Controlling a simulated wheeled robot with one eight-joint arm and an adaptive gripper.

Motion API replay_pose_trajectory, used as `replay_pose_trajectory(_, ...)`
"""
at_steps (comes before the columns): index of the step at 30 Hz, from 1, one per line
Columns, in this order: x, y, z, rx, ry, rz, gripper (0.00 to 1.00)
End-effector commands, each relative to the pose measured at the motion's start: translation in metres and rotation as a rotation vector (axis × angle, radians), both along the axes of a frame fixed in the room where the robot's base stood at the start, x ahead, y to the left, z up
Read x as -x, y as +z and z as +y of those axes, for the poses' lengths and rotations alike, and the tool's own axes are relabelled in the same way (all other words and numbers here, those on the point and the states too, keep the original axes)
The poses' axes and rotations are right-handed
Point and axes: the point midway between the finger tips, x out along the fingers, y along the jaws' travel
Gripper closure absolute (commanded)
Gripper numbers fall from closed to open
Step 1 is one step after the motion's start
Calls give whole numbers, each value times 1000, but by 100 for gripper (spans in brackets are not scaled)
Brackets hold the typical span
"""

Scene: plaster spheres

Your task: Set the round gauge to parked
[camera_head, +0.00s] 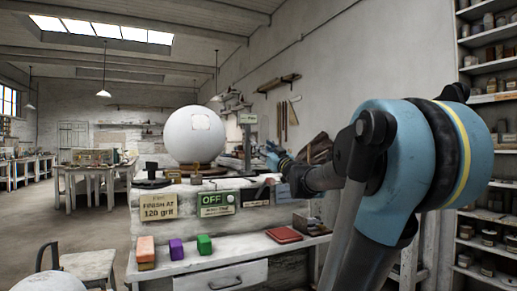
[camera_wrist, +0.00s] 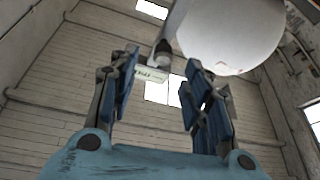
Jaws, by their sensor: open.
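No round dial is clear enough for me to name as the round gauge. A thin upright post with a small green sign (camera_head: 247,118) stands right of the large white plaster sphere (camera_head: 194,135) on the bench. A grey bar with a dark round end (camera_wrist: 163,50) and a small lettered plate (camera_wrist: 150,74) show beyond the fingers. The sphere (camera_wrist: 235,35) also shows there at upper right.
The bench (camera_head: 240,253) carries an orange block (camera_head: 146,247), a purple block (camera_head: 176,249), a green block (camera_head: 204,244) and a red flat piece (camera_head: 283,235). Shelves of jars (camera_head: 490,215) are at right.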

Motion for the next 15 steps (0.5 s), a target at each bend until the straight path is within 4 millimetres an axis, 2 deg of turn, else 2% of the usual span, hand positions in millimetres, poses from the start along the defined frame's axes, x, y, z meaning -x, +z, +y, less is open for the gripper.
replay_pose_trajectory(6, 14, -7, -8, 0, -1, 0, 56)
replay_pose_trajectory(15, 17, -8, -9, 0, 0, 1, 56)
